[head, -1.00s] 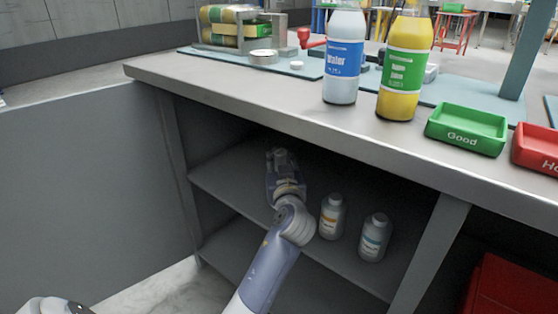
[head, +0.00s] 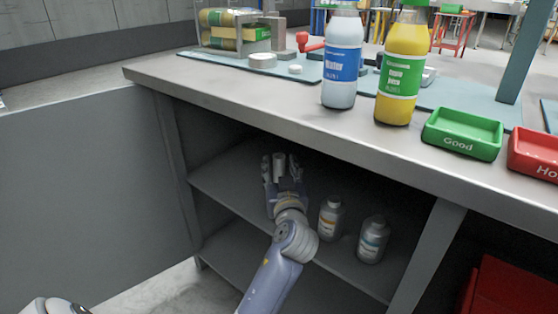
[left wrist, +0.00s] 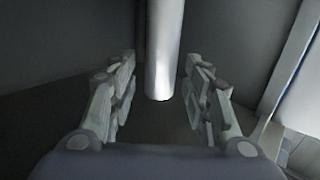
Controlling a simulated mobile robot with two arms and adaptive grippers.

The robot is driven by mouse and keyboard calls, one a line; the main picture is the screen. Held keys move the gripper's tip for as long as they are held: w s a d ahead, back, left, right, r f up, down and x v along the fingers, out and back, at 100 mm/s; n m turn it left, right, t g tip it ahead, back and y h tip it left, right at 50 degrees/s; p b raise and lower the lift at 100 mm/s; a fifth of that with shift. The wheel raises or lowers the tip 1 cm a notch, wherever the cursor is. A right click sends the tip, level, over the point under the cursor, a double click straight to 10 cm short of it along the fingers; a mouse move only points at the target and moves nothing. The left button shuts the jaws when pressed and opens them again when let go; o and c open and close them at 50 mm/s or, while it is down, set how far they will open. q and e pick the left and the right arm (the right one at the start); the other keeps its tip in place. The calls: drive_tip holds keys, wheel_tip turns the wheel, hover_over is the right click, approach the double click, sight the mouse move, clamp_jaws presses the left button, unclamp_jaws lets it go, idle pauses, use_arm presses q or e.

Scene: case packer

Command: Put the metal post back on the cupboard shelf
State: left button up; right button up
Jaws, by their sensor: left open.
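The metal post (left wrist: 164,45) is a smooth grey cylinder. In the left wrist view it is upright between my left gripper's fingers (left wrist: 160,95), with a dark gap on both sides of it. Its lower end shows; its upper end is out of that view. In the head view the post (head: 279,164) is a small grey cylinder at the fingertips. My left gripper (head: 281,172) is open, inside the cupboard over the upper shelf (head: 225,190). Whether the post's base rests on the shelf is hard to tell. My right gripper is not in view.
The worktop (head: 240,95) overhangs the opening. On it are a water bottle (head: 342,62), a juice bottle (head: 402,70) and green (head: 462,133) and red (head: 535,152) trays.

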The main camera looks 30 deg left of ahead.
use_arm(q)
drive_tip(key=v, duration=0.8)
drive_tip(key=shift+s+d+p, duration=0.25)
drive_tip(key=shift+s+p, duration=0.05)
drive_tip(key=shift+p, duration=0.15)
